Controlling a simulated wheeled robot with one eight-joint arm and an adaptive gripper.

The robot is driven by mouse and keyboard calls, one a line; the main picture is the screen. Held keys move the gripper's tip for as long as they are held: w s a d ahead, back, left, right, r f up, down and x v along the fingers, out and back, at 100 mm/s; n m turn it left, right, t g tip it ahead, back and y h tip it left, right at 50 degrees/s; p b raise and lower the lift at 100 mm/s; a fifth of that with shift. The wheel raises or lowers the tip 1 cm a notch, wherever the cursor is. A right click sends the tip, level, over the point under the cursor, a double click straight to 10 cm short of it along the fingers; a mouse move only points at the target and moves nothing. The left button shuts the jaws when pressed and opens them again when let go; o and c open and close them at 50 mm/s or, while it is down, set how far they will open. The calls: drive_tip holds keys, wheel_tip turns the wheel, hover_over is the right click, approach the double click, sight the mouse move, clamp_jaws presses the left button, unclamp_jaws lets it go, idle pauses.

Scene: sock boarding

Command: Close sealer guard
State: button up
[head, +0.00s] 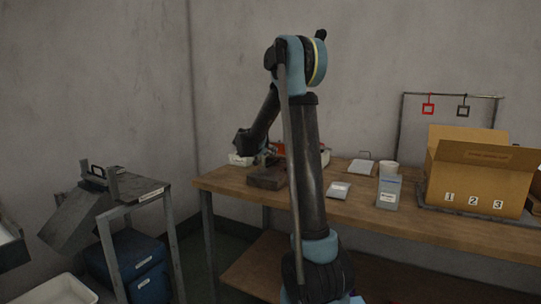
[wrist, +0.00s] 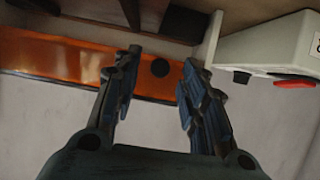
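The sealer guard appears to be the orange, see-through panel (wrist: 60,58) across the upper left of the wrist view, with a round black knob (wrist: 160,68) near its right end. My gripper (wrist: 162,58) is open, its two fingers apart with the knob showing between their tips. A gap shows on each side of the knob, so nothing is gripped; I cannot tell how far the tips are from it. In the head view a bit of orange (head: 279,148) shows at the back left of the table, mostly hidden behind my arm.
A white housing with a red switch (wrist: 294,84) is at the right of the wrist view. A metal stand (head: 140,190) is left.

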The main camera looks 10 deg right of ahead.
drive_tip(key=v, duration=1)
drive_tip(key=shift+s, duration=0.2)
drive_tip(key=s+d, duration=0.2)
drive_tip(key=s, duration=0.1)
drive_tip(key=s+d+f+n+g+y, duration=0.1)
drive_tip(key=s+d, duration=0.1)
drive_tip(key=s, duration=0.1)
drive_tip(key=s+d+n+g+y, duration=0.1)
drive_tip(key=s+d, duration=0.1)
drive_tip(key=s, duration=0.1)
drive_tip(key=shift+s+f, duration=0.2)
drive_tip(key=shift+s, duration=0.2)
drive_tip(key=s+f+n+g+y, duration=0.1)
drive_tip(key=s+f, duration=0.5)
drive_tip(key=s, duration=0.7)
drive_tip(key=s+f+n+g+y, duration=0.2)
drive_tip(key=s+f, duration=0.4)
drive_tip(key=s, duration=0.6)
drive_tip(key=s+f+n+g+y, duration=0.2)
drive_tip(key=s+f, duration=0.4)
drive_tip(key=s, duration=0.7)
drive_tip(key=shift+s+d+f+g+y, duration=0.4)
drive_tip(key=shift+g, duration=0.3)
